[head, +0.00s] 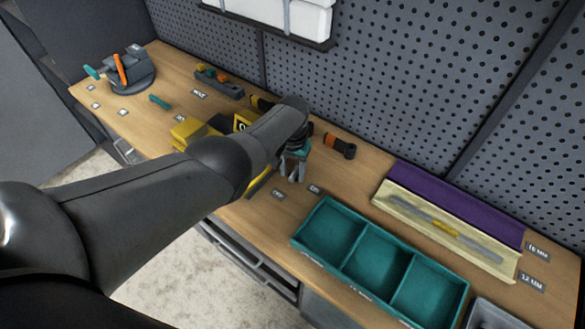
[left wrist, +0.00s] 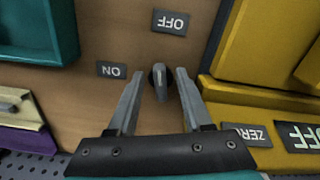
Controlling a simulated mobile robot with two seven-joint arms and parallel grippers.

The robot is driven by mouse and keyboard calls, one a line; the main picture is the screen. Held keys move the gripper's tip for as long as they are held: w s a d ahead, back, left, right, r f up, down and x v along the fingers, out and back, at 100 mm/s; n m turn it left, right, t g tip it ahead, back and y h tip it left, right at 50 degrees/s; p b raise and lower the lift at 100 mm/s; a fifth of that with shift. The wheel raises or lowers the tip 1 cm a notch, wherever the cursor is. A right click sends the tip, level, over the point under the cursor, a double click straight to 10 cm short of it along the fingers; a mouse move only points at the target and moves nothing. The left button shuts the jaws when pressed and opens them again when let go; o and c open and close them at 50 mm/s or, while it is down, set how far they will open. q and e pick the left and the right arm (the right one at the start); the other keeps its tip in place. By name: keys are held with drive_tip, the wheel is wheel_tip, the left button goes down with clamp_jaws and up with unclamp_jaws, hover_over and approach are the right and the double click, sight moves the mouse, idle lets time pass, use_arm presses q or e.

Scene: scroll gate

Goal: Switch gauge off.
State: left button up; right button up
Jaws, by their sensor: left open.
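A small dark rotary knob (left wrist: 160,84) with a grey grip bar stands on the wooden bench in the left wrist view. An OFF label (left wrist: 170,22) and an ON label (left wrist: 111,70) lie near it. I cannot tell for certain which label the knob points at. My left gripper (left wrist: 159,74) is open, with one finger on each side of the knob and small gaps visible. In the head view the left gripper (head: 292,172) points down at the bench, and the knob is hidden there. A yellow device (left wrist: 258,100) with a ZERO label is beside the knob. My right gripper is not in view.
A teal bin with three compartments (head: 365,250) stands close to the gripper. A cream and purple tray (head: 450,222) holds a grey and yellow tool. An orange-black tool (head: 340,145) lies behind. A vise (head: 125,72) is at the far left. A pegboard (head: 400,80) backs the bench.

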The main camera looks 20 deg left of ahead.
use_arm(q)
drive_tip(key=shift+r+p, duration=0.35)
drive_tip(key=shift+r, duration=0.1)
wheel_tip(320, 180, up, 7)
drive_tip(key=p, duration=0.4)
wheel_tip(320, 180, up, 6)
drive_tip(key=p, duration=0.2)
hover_over(292, 174)
drive_tip(key=shift+r, duration=0.7)
